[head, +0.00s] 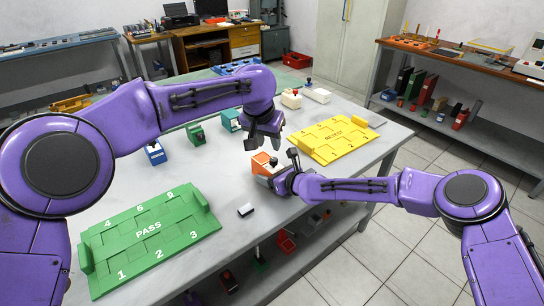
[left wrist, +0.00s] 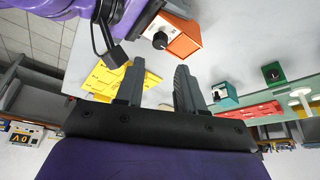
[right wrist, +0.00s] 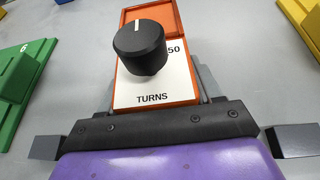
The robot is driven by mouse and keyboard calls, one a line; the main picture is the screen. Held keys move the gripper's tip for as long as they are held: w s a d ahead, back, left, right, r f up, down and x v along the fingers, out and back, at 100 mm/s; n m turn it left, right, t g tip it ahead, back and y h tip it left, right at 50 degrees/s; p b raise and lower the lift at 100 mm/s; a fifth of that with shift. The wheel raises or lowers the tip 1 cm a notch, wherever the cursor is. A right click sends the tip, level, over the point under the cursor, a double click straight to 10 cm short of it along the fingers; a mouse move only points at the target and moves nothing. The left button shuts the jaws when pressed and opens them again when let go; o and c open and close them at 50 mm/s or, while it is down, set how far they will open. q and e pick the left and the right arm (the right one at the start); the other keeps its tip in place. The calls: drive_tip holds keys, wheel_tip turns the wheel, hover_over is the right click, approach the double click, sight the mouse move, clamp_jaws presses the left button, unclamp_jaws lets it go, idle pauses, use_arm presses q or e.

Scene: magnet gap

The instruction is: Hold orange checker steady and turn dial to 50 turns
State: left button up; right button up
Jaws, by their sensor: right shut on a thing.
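The orange checker (head: 260,161) stands on the grey table between the green PASS tray and the yellow REJECT tray. My right gripper (head: 291,172) is shut on its body. In the right wrist view the checker (right wrist: 187,97) has a white face marked TURNS, with 50 at the right of its black dial (right wrist: 140,48). The dial's white mark points up in that view, not at the 50. My left gripper (head: 262,142) is open and empty above the checker, apart from it. In the left wrist view its fingers (left wrist: 160,78) are spread, and the checker (left wrist: 185,40) shows beyond them.
The green PASS tray (head: 150,262) lies front left and the yellow REJECT tray (head: 317,148) right. Blue (head: 155,154), green (head: 196,135) and teal (head: 230,122) checkers stand behind.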

sight(272, 159)
use_arm(q)
drive_tip(key=x, duration=0.8)
drive_tip(key=shift+w+a+f, duration=0.1)
drive_tip(key=shift+w+f, duration=0.05)
drive_tip(key=shift+f, duration=0.2)
clamp_jaws()
